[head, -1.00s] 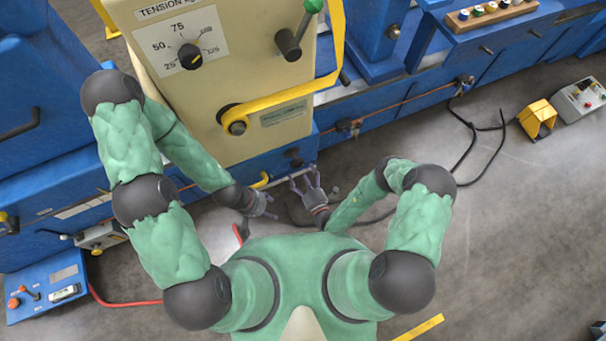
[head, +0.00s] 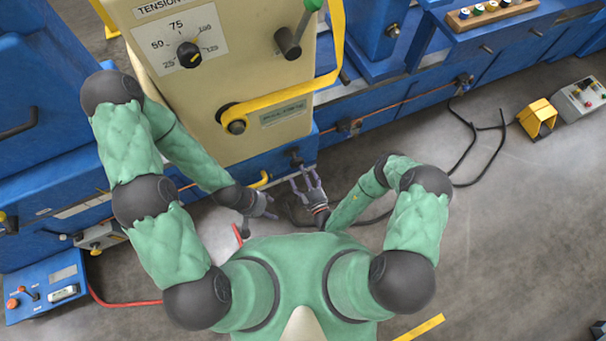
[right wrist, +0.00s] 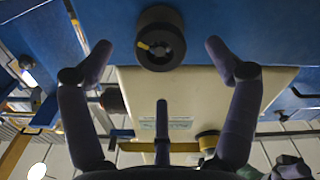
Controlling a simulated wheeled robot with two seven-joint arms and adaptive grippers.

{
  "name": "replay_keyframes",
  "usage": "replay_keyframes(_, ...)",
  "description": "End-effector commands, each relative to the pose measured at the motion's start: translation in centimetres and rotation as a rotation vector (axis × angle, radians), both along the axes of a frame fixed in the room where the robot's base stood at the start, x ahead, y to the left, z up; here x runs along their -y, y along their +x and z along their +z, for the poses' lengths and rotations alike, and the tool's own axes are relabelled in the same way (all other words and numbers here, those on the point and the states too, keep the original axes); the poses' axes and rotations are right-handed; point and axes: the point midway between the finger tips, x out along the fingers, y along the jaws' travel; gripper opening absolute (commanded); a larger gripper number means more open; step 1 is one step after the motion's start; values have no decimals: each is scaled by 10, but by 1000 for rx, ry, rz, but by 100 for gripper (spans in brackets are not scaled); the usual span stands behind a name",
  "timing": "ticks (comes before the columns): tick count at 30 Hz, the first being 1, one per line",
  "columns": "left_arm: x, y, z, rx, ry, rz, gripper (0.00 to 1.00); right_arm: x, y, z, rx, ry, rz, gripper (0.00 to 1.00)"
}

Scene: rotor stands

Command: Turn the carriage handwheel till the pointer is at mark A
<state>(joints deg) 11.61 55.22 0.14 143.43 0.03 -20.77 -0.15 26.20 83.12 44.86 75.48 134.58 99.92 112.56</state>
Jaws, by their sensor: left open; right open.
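A dark round knob (head: 295,157), which looks like the handwheel, sticks out of the blue machine base below the cream panel. In the right wrist view it is a black wheel (right wrist: 160,40) with a yellow mark at its left. My right gripper (head: 304,175) is open just below it in the head view. In the right wrist view its fingers (right wrist: 158,48) stand apart on either side of the wheel; I see no clear contact. My left gripper (head: 268,206) is open and empty, lower and to the left. I cannot make out the pointer or mark A.
The cream panel (head: 260,150) carries a tension dial (head: 190,57), a green-tipped lever (head: 300,30) and a yellow belt (head: 285,96). A yellow pedal (head: 538,118) and a grey control box (head: 582,102) stand on the floor at right. A blue control box (head: 47,286) is at left.

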Motion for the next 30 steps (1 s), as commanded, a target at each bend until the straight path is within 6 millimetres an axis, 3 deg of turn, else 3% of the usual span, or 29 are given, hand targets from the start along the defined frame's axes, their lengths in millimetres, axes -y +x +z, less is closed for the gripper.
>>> replay_keyframes(14, 0, 0, 0, 0, 0, 0, 60, -1, 2, 0, -11, 32, 1, 88)
replay_keyframes(30, 0, 0, 3, 0, 0, 0, 60, -12, 33, 0, -12, 32, 1, 88)
